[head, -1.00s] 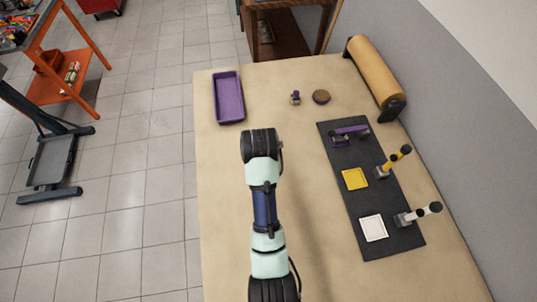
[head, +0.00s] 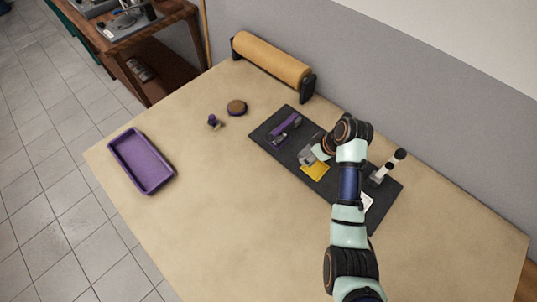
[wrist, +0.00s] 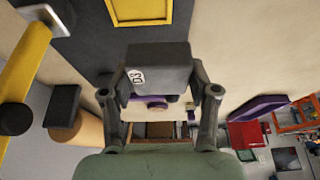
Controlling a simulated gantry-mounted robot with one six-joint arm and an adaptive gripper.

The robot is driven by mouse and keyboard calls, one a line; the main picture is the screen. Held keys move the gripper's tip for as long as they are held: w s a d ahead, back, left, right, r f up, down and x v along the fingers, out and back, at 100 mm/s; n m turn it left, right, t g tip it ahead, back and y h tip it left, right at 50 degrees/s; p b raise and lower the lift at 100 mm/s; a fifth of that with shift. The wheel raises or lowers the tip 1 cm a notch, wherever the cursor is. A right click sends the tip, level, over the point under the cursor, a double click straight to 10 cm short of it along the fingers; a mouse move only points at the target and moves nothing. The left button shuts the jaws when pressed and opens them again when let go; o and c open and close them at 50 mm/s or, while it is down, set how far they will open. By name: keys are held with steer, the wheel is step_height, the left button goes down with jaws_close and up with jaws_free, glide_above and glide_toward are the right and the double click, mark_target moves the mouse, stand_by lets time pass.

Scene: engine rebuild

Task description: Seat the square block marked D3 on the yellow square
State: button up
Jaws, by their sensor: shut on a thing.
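The block marked D3 (wrist: 172,66) is a dark grey square block with a round white label, seen in the wrist view. My gripper (wrist: 160,88) is shut on it, with one finger on each side. In the head view my gripper (head: 309,154) is over the dark mat, close by the yellow square (head: 316,171). The yellow square also shows at the top of the wrist view (wrist: 140,20), cut off by the frame edge, beyond the block. I cannot tell the block's height above the mat.
A yellow handle (wrist: 25,62) stands close at left in the wrist view. A purple tray (head: 143,187) and roll (head: 270,60) are clear of my gripper.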

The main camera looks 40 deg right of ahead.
steer(key=s+d, duration=0.3)
steer(key=b, duration=0.6)
glide_above(313, 167)
steer(key=s, duration=0.1)
step_height(313, 167, down, 6)
steer(key=shift+s+r, duration=0.15)
steer(key=shift+r, duration=0.1)
steer(key=shift+f, duration=0.7)
steer(key=shift+d+f+p, duration=0.1)
steer(key=shift+f+p, duration=0.2)
steer(key=shift+p, duration=0.65)
stand_by(0.4)
steer(key=o, duration=1.5)
steer(key=shift+c, duration=0.2)
